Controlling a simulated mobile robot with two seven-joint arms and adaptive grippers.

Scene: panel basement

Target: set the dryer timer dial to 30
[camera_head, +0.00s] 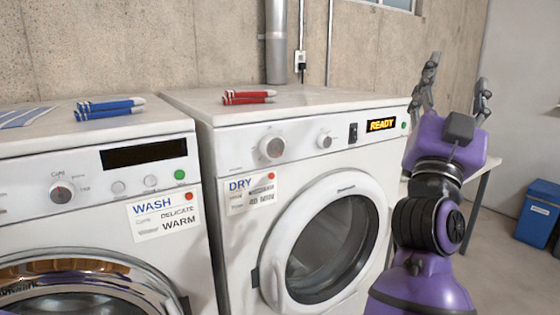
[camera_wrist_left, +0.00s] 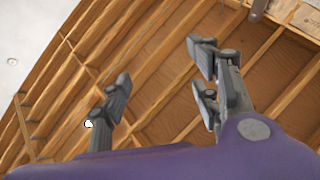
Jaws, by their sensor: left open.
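The white dryer (camera_head: 225,170) stands right of the washer in the head view. Its panel has a large round knob (camera_head: 271,147) and a smaller knob (camera_head: 324,140). The markings around them are too small to read, so I cannot tell which is the timer dial or its setting. The display (camera_head: 382,125) reads READY. My left gripper (camera_head: 458,75) is open and empty, pointing up, right of the dryer and apart from the knobs. In the left wrist view the open left gripper (camera_wrist_left: 160,65) shows against the wooden ceiling.
A DRY card (camera_head: 250,195) is on the dryer front, its small print unclear. The round door (camera_head: 340,190) is shut. Red striped cloths (camera_head: 248,97) lie on top. The washer (camera_head: 30,185) with blue cloths (camera_head: 110,107) is left. A blue bin (camera_head: 538,212) stands far right.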

